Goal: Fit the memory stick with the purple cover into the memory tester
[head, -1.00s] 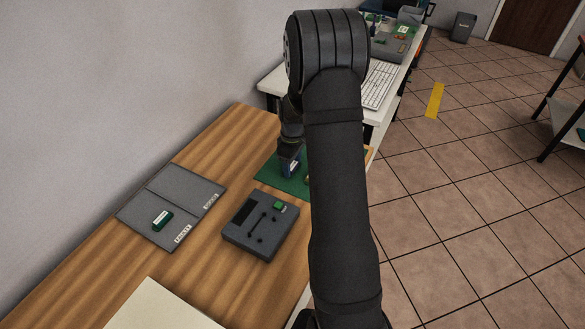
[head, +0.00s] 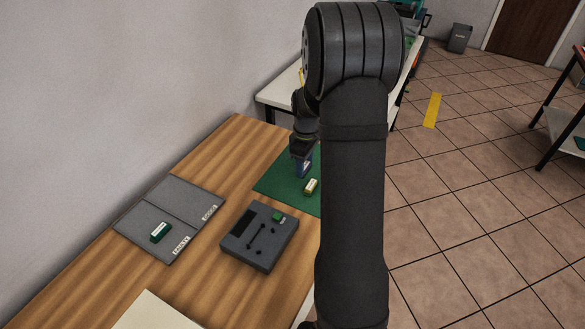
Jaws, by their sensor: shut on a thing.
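My gripper (head: 302,152) points down over the green mat (head: 275,183) and is shut on a small blue-purple piece (head: 304,170). This looks like the memory stick with the purple cover, though its colour is hard to judge at this size. I cannot tell whether it touches the mat. The memory tester (head: 245,253), a dark grey box with a dark panel, small knobs and a green part on top, sits on the wooden table, nearer the camera than my gripper. Nothing is held over it.
A yellow-covered stick (head: 312,187) lies on the mat close to my gripper. A grey two-part tray (head: 187,189) with labels holds a green stick (head: 161,232) at the left. A pale sheet or board (head: 160,312) lies at the front. Bare wood separates tray and tester.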

